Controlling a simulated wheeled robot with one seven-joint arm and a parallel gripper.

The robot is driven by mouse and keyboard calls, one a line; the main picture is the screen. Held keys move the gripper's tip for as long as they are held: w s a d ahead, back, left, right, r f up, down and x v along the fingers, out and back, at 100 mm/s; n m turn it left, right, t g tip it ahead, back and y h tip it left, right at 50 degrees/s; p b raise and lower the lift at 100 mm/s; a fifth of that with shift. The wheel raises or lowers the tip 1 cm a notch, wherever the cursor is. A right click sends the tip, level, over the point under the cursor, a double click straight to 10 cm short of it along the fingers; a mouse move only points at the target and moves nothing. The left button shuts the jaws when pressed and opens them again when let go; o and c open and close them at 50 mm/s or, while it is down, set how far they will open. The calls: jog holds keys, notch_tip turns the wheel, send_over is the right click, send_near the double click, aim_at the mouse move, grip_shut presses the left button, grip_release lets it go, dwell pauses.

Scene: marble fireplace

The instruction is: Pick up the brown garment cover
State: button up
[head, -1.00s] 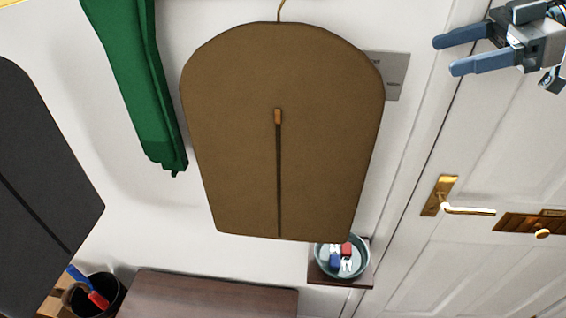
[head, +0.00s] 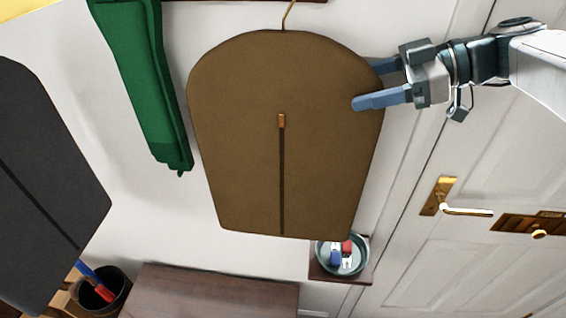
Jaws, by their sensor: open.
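The brown garment cover (head: 240,130) hangs from a thin gold hook at the top centre of the head view. It has a rounded top and a dark zip down its middle with an orange-brown pull. My gripper (head: 366,84) comes in from the right and is open and empty. Its nearer blue finger overlaps the cover's upper right edge in the picture. The other finger is partly hidden behind that edge, so the cover's edge lies between the fingers. Whether either finger touches the fabric cannot be told.
A green garment (head: 140,80) hangs to the left, and a dark grey cover (head: 45,190) is at the far left. Below are a brown wooden surface (head: 210,292), a bowl (head: 341,262) of small items and a dark pot (head: 115,285). A white door with a brass handle (head: 445,200) is at right.

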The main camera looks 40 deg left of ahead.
jog(key=shift+a+f, duration=0.1)
jog(key=shift+a, duration=0.05)
grip_shut()
jog(key=shift+r, duration=0.2)
